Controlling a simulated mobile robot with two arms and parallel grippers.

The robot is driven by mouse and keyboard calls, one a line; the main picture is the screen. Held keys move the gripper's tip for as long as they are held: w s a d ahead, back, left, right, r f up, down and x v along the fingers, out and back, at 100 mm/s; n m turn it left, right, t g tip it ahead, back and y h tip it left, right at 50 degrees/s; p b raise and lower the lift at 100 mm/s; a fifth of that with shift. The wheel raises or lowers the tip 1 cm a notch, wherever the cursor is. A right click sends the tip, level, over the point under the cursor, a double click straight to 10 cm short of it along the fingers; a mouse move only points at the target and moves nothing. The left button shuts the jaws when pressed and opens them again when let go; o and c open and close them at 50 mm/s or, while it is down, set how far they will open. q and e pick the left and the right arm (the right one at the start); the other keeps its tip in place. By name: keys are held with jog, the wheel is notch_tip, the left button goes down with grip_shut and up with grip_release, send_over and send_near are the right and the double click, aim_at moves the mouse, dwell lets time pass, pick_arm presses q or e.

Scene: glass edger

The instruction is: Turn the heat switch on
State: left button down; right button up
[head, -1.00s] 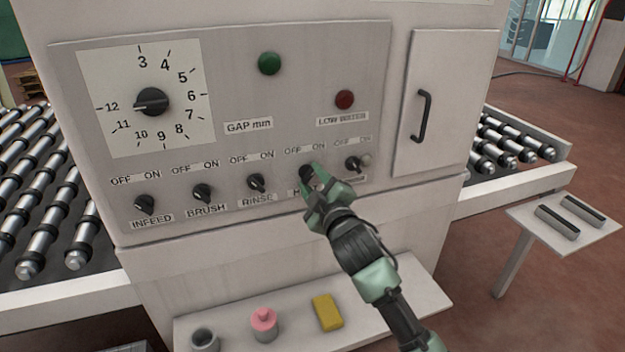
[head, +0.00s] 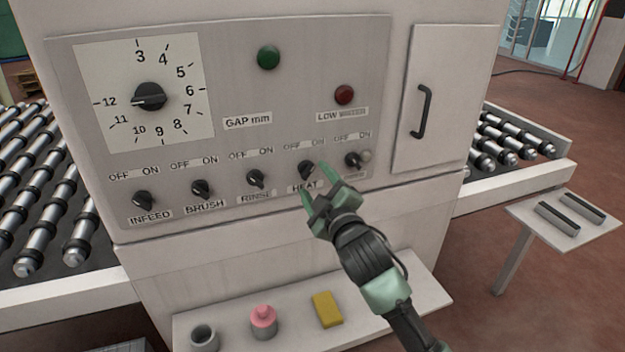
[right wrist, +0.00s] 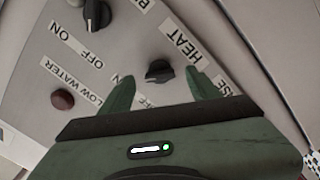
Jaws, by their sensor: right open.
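The heat switch (head: 306,169) is a black knob on the grey panel, with the HEAT label (head: 305,187) below it and OFF and ON marks above. Its handle appears to slant up and right, toward ON. My right gripper (head: 315,182) is open just in front of the panel, to the lower right of the knob, apart from it. In the right wrist view the knob (right wrist: 160,72) shows between the two spread fingers, beyond their tips, with its narrow end toward the ON mark. My left gripper is out of view.
The infeed (head: 144,200), brush (head: 202,190) and rinse (head: 256,179) knobs are to the left. Another knob (head: 353,160) is close on the right. A door handle (head: 421,112) stands out farther right. A shelf below holds a yellow block (head: 327,310).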

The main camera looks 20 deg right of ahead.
jog(key=s, duration=0.5)
jog(key=shift+d+b, duration=0.1)
jog(key=shift+b, duration=0.25)
jog(key=shift+f, duration=0.1)
